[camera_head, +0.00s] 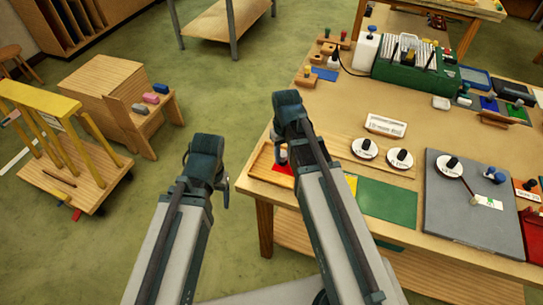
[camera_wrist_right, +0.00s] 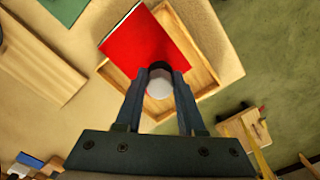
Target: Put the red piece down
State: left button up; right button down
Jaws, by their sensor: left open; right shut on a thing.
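The red piece (camera_wrist_right: 148,45) is a flat, glossy sheet under my right gripper (camera_wrist_right: 160,88), over a shallow wooden tray (camera_wrist_right: 203,73). It overlaps the tray's left side in the right wrist view; I cannot tell whether it touches the tray. My right gripper is shut on a small round white-and-dark holder (camera_wrist_right: 159,84) at the sheet's near edge. In the head view only a sliver of the red piece (camera_head: 283,169) shows beside my right arm. My left gripper (camera_head: 207,150) is open and empty over the floor, left of the table.
A green sheet (camera_head: 387,204) lies right of my right arm. A green rack (camera_head: 415,65) stands at the back. A yellow-railed cart (camera_head: 65,180) stands on the floor at left.

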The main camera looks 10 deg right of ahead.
jog(key=w+a, duration=0.2)
jog(key=w, duration=0.1)
jog(key=shift+w+a+f, duration=0.1)
jog(key=shift+a+f, duration=0.05)
jog(key=shift+a, duration=0.05)
jog(key=shift+w, duration=0.1)
jog(key=shift+w+a, duration=0.2)
jog(key=shift+w, duration=0.05)
notch_tip(320, 180, down, 4)
jog(key=b, duration=0.3)
jog(key=shift+w+a+b, duration=0.15)
jog(key=shift+b, duration=0.25)
jog(key=c, duration=0.5)
grip_release()
jog(key=shift+r, duration=0.2)
